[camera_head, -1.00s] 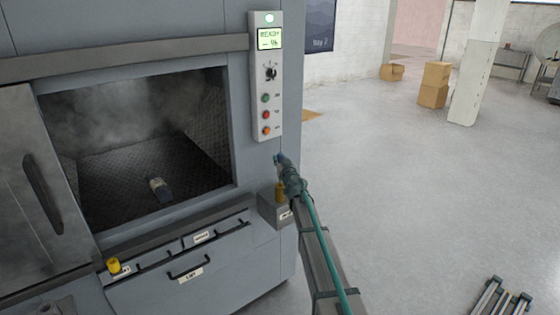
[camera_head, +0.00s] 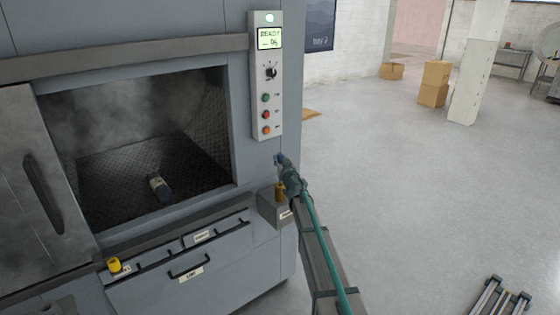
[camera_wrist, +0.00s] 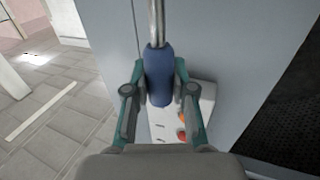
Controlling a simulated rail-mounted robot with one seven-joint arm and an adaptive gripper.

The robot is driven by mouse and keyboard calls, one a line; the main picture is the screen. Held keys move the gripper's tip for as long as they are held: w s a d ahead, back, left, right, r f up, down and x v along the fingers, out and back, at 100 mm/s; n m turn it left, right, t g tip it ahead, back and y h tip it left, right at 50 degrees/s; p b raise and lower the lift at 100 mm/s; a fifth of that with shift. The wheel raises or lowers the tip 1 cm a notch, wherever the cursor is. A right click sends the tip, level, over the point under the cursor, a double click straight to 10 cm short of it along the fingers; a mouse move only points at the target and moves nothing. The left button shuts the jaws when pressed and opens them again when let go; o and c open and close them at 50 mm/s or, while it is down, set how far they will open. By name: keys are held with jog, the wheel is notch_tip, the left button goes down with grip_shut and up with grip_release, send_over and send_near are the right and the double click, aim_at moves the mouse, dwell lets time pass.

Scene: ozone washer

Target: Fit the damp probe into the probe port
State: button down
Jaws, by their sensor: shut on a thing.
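My gripper (camera_head: 284,164) is beside the right front edge of the washer, below its control panel. In the wrist view my gripper (camera_wrist: 160,92) is shut on the blue handle of the damp probe (camera_wrist: 159,76). A thin metal rod runs from the handle out of the top of that view. In the head view only a small blue bit of the probe (camera_head: 279,158) shows at the fingertips. I cannot make out the probe port in either view.
The control panel (camera_head: 266,90) reads READY. A grey box (camera_head: 272,209) with a yellow piece (camera_head: 280,191) sits below my gripper. The chamber is open, with steam and a small cylinder (camera_head: 159,187) inside. A yellow knob (camera_head: 114,265) is at lower left.

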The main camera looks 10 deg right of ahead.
jog(key=shift+f+b, duration=3.15)
jog(key=shift+f, duration=1.05)
jog(key=c, duration=0.9)
grip_release()
jog(key=shift+s, duration=0.15)
jog(key=s, duration=0.4)
jog(key=s+d, duration=0.1)
jog(key=s, duration=0.6)
jog(key=shift+s+d, duration=0.2)
jog(key=shift+s, duration=0.15)
